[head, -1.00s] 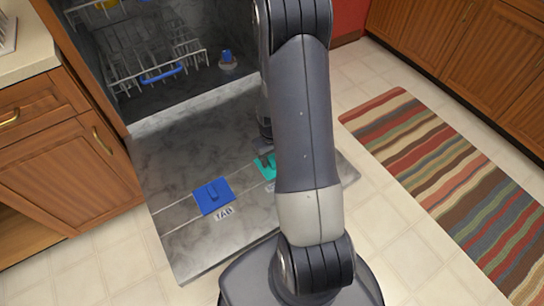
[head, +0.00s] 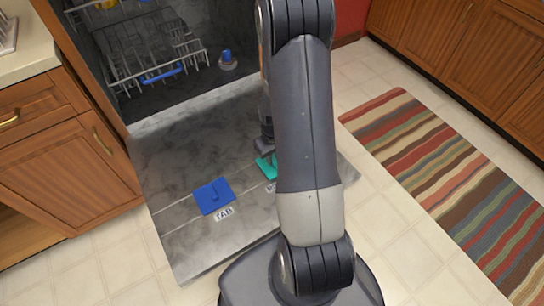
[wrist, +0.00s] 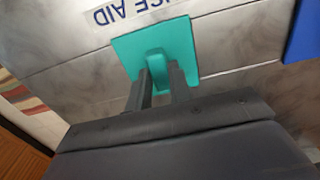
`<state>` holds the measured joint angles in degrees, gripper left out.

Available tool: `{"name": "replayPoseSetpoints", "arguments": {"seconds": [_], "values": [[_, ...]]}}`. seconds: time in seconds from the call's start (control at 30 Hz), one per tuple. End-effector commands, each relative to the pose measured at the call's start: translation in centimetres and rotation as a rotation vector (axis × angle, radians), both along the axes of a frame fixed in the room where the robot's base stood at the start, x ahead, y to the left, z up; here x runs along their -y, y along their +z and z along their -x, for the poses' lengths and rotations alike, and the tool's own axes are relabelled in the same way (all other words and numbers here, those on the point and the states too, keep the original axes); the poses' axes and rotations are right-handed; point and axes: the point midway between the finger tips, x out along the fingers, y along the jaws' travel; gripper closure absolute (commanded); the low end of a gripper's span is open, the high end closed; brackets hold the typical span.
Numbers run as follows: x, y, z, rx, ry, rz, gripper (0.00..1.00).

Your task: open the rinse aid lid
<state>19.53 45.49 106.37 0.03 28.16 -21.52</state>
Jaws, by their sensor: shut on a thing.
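The rinse aid lid (wrist: 185,45) is a teal square plate with a raised handle (wrist: 157,63). It lies below the upside-down label (wrist: 145,14), partly readable as "RINSE AID", in the wrist view. My gripper (wrist: 160,83) is shut on the handle, one finger on each side. In the head view part of the teal lid (head: 266,168) shows on the open dishwasher door (head: 190,245), beside my gripper (head: 265,150); my arm hides the rest. The lid looks slightly tilted, but how far it is raised is hard to tell.
A blue lid (head: 213,196) marked "TAB" lies left of the teal one; its edge (wrist: 303,30) shows in the wrist view. The dishwasher rack (head: 150,65) stands behind. Wooden cabinets (head: 60,165) flank the door's left. A striped rug (head: 450,185) lies right.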

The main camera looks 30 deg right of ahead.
Motion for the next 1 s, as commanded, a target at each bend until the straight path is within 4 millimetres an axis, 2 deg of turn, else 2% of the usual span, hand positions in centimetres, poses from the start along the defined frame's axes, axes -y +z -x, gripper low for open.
{"name": "replayPoseSetpoints", "arguments": {"seconds": [0.2, 0.33, 0.47, 0.7, 0.73, 1.0], "values": [[4.3, 0.0, -0.2, 0.002, -0.007, 0.001, 1.0], [6.2, 0.0, -0.2, 0.001, -0.004, 0.001, 1.0], [6.9, 0.0, -0.2, 0.001, -0.001, 0.001, 1.0], [6.8, 0.0, -0.2, 0.001, 0.0, 0.001, 1.0], [6.8, 0.0, -0.2, 0.001, 0.0, 0.001, 0.79], [6.8, 0.0, -0.2, 0.0, 0.0, 0.001, 0.58]]}}
